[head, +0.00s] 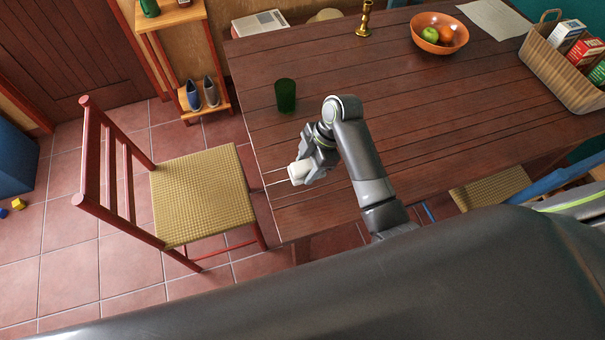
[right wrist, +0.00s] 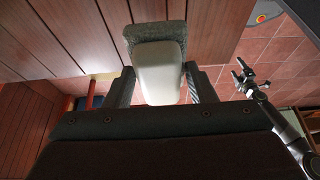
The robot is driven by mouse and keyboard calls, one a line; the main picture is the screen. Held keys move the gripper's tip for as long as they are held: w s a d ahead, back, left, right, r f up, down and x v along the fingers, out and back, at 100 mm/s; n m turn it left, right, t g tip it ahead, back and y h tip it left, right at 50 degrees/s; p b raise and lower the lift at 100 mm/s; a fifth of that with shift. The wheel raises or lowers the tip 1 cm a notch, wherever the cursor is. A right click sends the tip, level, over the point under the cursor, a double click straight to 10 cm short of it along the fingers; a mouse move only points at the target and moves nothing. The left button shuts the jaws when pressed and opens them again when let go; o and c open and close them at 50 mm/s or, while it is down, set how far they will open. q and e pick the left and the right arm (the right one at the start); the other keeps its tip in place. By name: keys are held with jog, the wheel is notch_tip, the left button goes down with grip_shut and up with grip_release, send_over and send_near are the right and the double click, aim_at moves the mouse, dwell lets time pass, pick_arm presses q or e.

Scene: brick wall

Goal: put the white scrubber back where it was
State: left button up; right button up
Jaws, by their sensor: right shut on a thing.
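The white scrubber (head: 299,172) is in my right gripper (head: 310,163), over the near left end of the brown wooden table (head: 335,210). The right wrist view shows the scrubber (right wrist: 161,78) as a white block with a grey-green pad, gripped between the two fingers of my right gripper (right wrist: 160,90). I cannot tell whether it touches the tabletop. My left gripper (right wrist: 240,73) shows small in the right wrist view, away from the table, with its fingers apart and nothing seen between them. It is not seen in the head view.
A green cup (head: 286,96) stands just beyond my right gripper. An orange fruit bowl (head: 439,34), a brass candlestick (head: 364,19) and a basket with boxes (head: 555,75) stand farther back. A chair with a woven seat (head: 200,193) stands left of the table. The table's middle is clear.

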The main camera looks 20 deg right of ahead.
aim_at(302, 187)
notch_tip(302, 187, down, 2)
jog(key=shift+s+f, duration=0.1)
jog(key=shift+f, duration=2.5)
pick_arm(q)
jog(key=shift+w+d+r, duration=0.2)
jog(key=shift+w+d, duration=0.05)
jog(key=shift+w, duration=0.05)
jog(key=shift+s, duration=0.15)
jog(key=shift+s+f, duration=0.1)
jog(key=shift+s, duration=0.25)
pick_arm(e)
jog(key=o, duration=0.9)
jog(key=shift+f, duration=0.1)
jog(key=shift+o, duration=0.2)
pick_arm(q)
jog(key=shift+f, duration=0.15)
pick_arm(e)
jog(key=v, duration=1.2)
